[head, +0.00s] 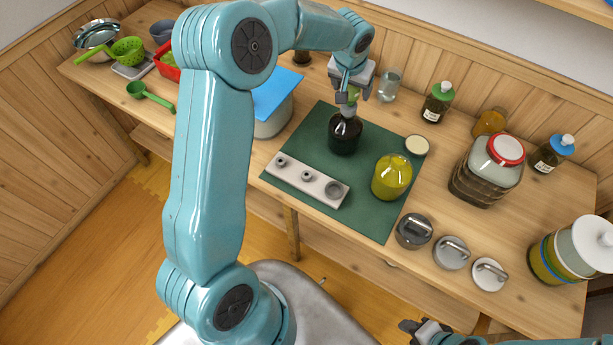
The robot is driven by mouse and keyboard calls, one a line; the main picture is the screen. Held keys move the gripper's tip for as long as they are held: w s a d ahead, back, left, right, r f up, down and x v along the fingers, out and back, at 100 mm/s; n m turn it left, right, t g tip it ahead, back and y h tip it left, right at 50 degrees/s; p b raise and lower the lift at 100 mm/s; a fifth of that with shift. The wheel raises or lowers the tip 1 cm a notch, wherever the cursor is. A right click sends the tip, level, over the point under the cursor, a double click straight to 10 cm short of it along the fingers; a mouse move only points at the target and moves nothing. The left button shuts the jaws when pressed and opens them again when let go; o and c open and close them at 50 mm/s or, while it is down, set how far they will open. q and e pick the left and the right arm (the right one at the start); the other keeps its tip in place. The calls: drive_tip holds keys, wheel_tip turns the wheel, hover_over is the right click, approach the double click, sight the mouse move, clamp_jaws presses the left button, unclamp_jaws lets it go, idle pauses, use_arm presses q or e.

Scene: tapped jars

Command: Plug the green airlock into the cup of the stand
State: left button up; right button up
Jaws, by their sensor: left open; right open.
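The green airlock (353,94) shows as a small green piece at the top of a dark jar (345,135) on the green mat (318,125). My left gripper (350,97) is open, with its fingers around the airlock from above. The fingers hide much of it, and I cannot tell whether they touch it. The stand (318,190) is a pale bar with several round cups or holes, lying along the mat's front left edge. It stands apart from the gripper. My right gripper (424,330) is open and empty at the bottom edge, in front of the table.
A yellow-green jar (391,178) and a pale round lid or dish (417,145) are at the mat's right side. Metal weights with handles (451,253) line the front right edge. A large red-lidded jar (487,170) stands further right.

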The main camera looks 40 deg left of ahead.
use_arm(q)
drive_tip(key=shift+b, duration=0.45)
idle(0.4)
drive_tip(key=c, duration=1.3)
drive_tip(key=o, duration=0.5)
drive_tip(key=c, duration=0.3)
drive_tip(key=shift+r+p, duration=0.3)
drive_tip(key=shift+r, duration=0.15)
drive_tip(key=shift+c, duration=0.2)
drive_tip(key=shift+r+p, duration=0.6)
drive_tip(key=shift+r, duration=0.45)
drive_tip(key=shift+r, duration=0.1)
